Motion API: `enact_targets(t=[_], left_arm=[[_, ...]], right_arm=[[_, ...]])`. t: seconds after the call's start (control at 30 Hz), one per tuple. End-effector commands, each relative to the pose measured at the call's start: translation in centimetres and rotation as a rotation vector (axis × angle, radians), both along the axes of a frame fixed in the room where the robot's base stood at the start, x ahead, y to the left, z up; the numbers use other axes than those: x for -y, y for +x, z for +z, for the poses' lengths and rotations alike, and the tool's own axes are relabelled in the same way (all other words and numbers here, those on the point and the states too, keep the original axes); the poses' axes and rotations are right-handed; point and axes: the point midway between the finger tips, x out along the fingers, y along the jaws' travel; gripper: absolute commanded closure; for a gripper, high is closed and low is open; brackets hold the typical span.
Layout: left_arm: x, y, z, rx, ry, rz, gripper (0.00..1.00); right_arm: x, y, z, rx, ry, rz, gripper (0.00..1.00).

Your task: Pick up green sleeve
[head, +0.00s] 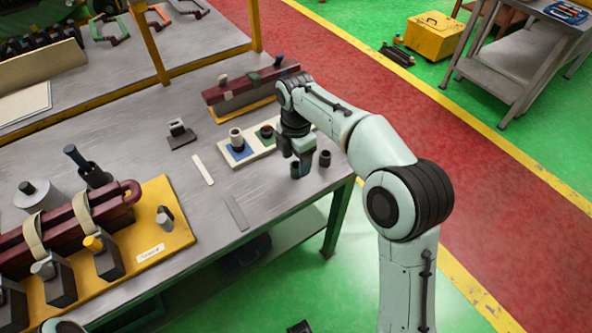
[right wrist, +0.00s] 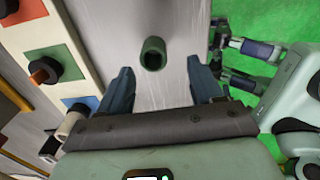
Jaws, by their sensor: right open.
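The green sleeve (right wrist: 153,53) is a dark green hollow cylinder standing upright on the grey table. In the right wrist view it is ahead of my fingers, near the line midway between them. In the head view it shows as a small dark cylinder (head: 324,158) just right of my right gripper (head: 301,168). My right gripper is open, pointing down, with nothing between its two blue fingers (right wrist: 162,88); it is apart from the sleeve. My left gripper is not in view.
A pale board (head: 259,147) with coloured pads and upright pieces lies left of my right gripper. A dark red block assembly (head: 243,90) stands behind it. The table's front edge is close by. A yellow base (head: 165,225) with a stator fixture is at left.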

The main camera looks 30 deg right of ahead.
Motion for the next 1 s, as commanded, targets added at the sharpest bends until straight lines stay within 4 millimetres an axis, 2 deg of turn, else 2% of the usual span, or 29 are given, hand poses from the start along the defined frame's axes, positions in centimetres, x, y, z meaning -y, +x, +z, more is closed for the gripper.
enact_targets(t=[0.33,0.63,0.67,0.8,0.83,1.0], left_arm=[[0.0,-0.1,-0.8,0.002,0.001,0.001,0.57],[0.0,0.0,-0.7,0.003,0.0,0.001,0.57],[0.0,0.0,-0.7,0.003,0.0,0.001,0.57],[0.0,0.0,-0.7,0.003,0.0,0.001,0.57],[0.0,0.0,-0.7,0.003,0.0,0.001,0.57],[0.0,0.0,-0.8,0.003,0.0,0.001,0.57]], right_arm=[[0.3,0.7,-4.6,-0.003,0.0,0.0,0.35],[0.3,0.8,-5.1,0.0,0.0,0.0,0.35],[0.3,0.8,-5.1,0.0,0.0,0.0,0.41],[0.3,0.8,-5.1,0.0,0.0,0.0,0.87],[0.3,0.8,-5.1,0.0,0.0,0.0,0.93],[0.3,0.8,-5.1,0.0,0.0,-0.001,0.94]])
